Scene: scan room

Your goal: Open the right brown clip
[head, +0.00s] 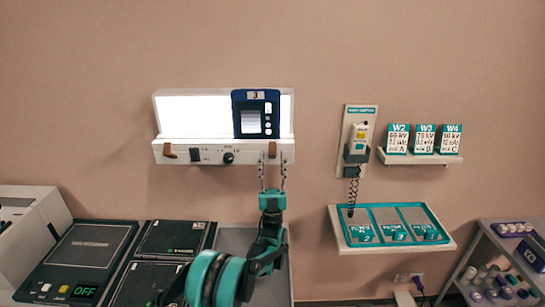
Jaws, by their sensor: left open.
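A white wall-mounted light box (180,106) glows in the upper middle of the head view. Two brown clips sit on its lower ledge: the left brown clip (169,151) leans at a slant, and the right brown clip (272,149) hangs upright. My left gripper (273,158) points up in front of the ledge with its fingers apart. One fingertip is on each side of the right clip; I cannot tell whether they touch it. A blue card (256,122) marked 3 stands on the light box above the right clip. My right gripper is not in view.
A black knob (228,158) and a dark switch (195,155) are on the ledge left of my gripper. A handset holder (357,140), card shelf (420,158) and tray shelf (338,238) are to the right. Black equipment (78,255) stands at lower left.

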